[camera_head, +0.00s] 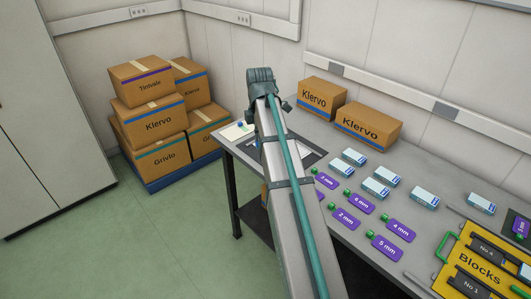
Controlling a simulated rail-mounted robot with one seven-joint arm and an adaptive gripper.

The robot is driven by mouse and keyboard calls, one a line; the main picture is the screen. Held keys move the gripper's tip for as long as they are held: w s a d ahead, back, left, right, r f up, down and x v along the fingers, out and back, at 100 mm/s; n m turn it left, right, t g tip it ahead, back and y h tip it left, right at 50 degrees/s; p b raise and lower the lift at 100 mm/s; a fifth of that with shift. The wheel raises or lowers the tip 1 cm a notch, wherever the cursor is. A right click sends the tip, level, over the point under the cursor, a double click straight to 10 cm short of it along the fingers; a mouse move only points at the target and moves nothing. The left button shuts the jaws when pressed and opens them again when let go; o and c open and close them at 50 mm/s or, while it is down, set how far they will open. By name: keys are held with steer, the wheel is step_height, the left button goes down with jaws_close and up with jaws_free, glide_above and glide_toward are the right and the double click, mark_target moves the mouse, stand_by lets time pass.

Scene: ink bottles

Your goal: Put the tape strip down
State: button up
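My arm rises from the bottom middle of the head view to a grey-teal joint over the far left end of the grey table (408,179). My gripper is hidden behind the arm, so I cannot see its fingers or what they hold. I cannot make out a tape strip. A white sheet or card (230,134) with small blue and green items on it lies at the table's left corner. A dark-edged flat panel (312,158) lies on the table, partly behind my arm.
Two Klervo cartons (368,126) stand at the table's back. Several pale blue boxes (376,188) and purple size tags (385,246) cover the middle. A yellow Blocks case (478,268) is at the right. Cartons (158,124) are stacked on a blue pallet at the left.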

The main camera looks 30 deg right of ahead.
steer(key=n, duration=0.2)
steer(key=shift+s+d+n, duration=0.1)
steer(key=shift+s+n, duration=0.2)
steer(key=shift+s, duration=0.05)
steer(key=shift+n, duration=0.7)
steer(key=shift+w+f, duration=0.1)
steer(key=shift+w, duration=0.15)
steer(key=w+d+f+p, duration=0.2)
steer(key=w+d+f, duration=0.1)
steer(key=w, duration=0.5)
steer(key=p, duration=0.2)
glide_above(257, 152)
steer(key=s, duration=0.1)
steer(key=f, duration=0.5)
steer(key=shift+s+a+f, duration=0.1)
steer(key=shift+a, duration=0.15)
steer(key=shift+w+d+f, duration=0.1)
steer(key=shift+w+f, duration=0.3)
steer(key=shift+f, duration=0.15)
step_height(257, 152, down, 3)
steer(key=shift+w+r+p, duration=0.15)
steer(key=shift+p, duration=0.5)
steer(key=shift+d+f, duration=0.1)
steer(key=shift+f, duration=0.35)
steer(key=shift+f, duration=0.2)
